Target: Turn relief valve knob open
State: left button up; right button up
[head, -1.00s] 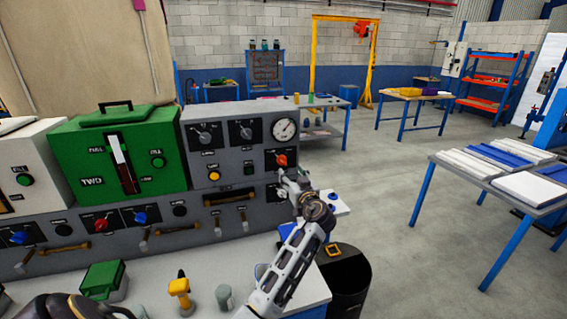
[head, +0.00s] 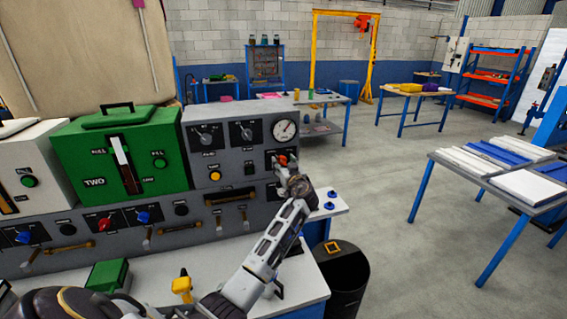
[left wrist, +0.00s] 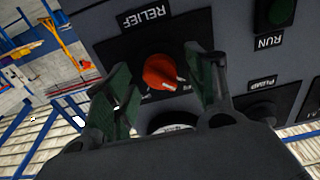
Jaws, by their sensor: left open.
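The relief valve knob (head: 282,160) is a red-orange knob at the right end of the grey panel, below the round gauge. My left gripper (head: 288,171) is right at it and covers part of it and its plate. In the left wrist view the knob (left wrist: 160,72) shows under the upside-down label RELIEF. The left gripper (left wrist: 158,84) is open there, with one green-padded finger on each side of the knob. Gaps show beside the knob, and contact cannot be told. My right gripper is not in view.
The grey panel (head: 238,165) carries a gauge (head: 284,129), other knobs and handles. The green TWO box (head: 120,158) stands left of it. A yellow tool (head: 182,286) is on the bench below. A black bin (head: 342,282) stands right of the bench.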

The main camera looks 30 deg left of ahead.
pick_arm(q)
jog(key=shift+w+a, duration=0.15)
jog(key=shift+a, duration=0.05)
jog(key=c, duration=1.1)
jog(key=shift+o, duration=0.2)
